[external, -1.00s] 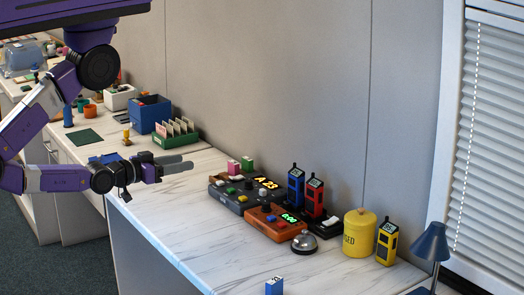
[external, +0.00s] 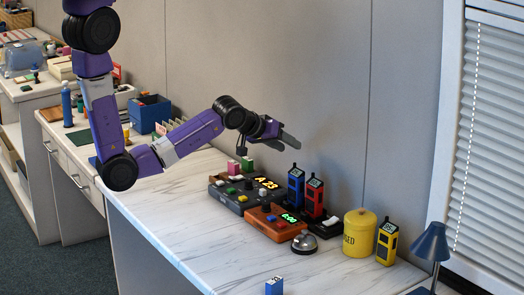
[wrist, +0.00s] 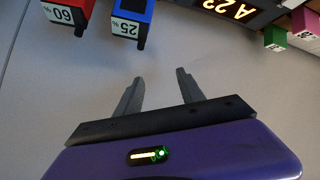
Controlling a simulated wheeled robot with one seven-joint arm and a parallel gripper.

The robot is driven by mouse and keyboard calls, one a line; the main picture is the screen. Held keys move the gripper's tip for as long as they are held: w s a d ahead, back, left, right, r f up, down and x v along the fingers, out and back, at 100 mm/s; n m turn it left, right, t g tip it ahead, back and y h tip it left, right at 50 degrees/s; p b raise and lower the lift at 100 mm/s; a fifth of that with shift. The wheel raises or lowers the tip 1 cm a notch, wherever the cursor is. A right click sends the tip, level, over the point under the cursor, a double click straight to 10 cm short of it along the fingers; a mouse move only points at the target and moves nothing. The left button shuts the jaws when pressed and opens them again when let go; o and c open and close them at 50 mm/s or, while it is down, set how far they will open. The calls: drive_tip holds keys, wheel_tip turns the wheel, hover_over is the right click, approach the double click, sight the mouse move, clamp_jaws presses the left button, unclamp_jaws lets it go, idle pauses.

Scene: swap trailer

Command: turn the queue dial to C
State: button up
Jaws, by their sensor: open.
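The queue box (external: 226,198) is a dark panel on the counter with a lit display reading A 23 (external: 266,183) and several coloured buttons. A dark knob (external: 249,186) stands beside the display; its setting is too small to read. My gripper (external: 290,139) is open and empty, in the air above and behind the box, near the wall. In the wrist view, my open gripper (wrist: 158,84) has bare wall between its fingers. The display (wrist: 235,7) shows upside down at the top edge there; the knob is out of that view.
An orange-brown timer box (external: 277,226) adjoins the queue box. Blue (external: 295,186) and red (external: 314,197) handheld units stand close behind it. Pink (external: 234,168) and green (external: 247,164) blocks stand at the queue box's back. The counter's front left (external: 165,205) is clear.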

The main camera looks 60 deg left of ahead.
drive_tip(key=w+a+n+g+y, duration=0.2)
drive_tip(key=a+n+g, duration=0.1)
drive_tip(key=n+g+y, duration=0.1)
drive_tip(key=n+g, duration=0.4)
drive_tip(key=g, duration=0.1)
approach(248, 180)
drive_tip(key=shift+p+x, duration=0.75)
drive_tip(key=shift+x, duration=3.55)
drive_tip(key=shift+d, duration=0.15)
clamp_jaws()
